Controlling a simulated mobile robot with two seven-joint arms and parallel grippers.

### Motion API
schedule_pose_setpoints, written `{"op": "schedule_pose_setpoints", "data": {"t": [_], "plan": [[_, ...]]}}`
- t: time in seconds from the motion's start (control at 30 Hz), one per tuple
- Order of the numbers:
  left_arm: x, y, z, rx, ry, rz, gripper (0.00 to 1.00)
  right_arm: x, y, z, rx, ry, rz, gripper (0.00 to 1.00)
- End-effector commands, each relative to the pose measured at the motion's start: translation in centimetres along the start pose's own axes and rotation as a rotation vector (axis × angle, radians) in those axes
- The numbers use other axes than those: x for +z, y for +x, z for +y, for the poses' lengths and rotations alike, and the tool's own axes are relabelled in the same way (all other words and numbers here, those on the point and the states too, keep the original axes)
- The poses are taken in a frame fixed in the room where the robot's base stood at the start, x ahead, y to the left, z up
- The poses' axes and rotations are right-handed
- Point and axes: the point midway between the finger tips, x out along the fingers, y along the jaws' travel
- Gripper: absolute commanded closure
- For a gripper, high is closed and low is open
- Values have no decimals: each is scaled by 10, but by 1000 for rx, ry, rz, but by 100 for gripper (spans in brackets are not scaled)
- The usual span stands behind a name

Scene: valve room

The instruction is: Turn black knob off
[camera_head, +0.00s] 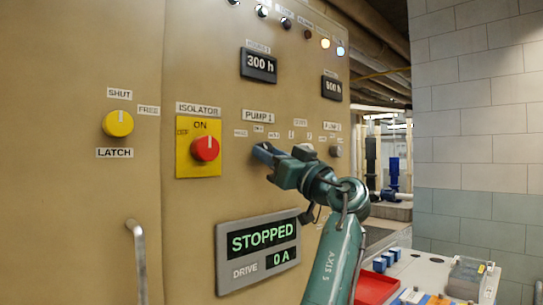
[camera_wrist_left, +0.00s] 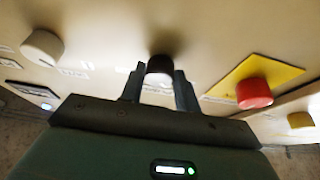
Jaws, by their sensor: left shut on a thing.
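My left gripper (camera_head: 266,156) is at the cream panel, just under the PUMP 1 label (camera_head: 259,116). In the left wrist view its two fingers (camera_wrist_left: 159,88) are shut on a dark knob (camera_wrist_left: 160,66), one on each side. This black knob is hidden behind the gripper in the head view. Its pointer and setting cannot be read. The display below (camera_head: 259,250) reads STOPPED and 0 A. My right gripper is not in view.
The red isolator knob (camera_head: 205,148) on its yellow plate is close left of the gripper. A yellow knob (camera_head: 118,123) is farther left. A grey knob (camera_head: 335,151) is to the right. A metal handle (camera_head: 138,262) juts out at lower left.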

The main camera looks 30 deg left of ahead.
Motion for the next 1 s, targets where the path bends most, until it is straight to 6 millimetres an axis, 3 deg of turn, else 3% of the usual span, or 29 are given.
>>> {"op": "schedule_pose_setpoints", "data": {"t": [0.37, 1.0], "plan": [[1, 0, -1, 30, 71, 0, 91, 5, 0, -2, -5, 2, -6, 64], [-4, 1, -6, 222, 529, 0, 91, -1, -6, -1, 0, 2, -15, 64]]}}
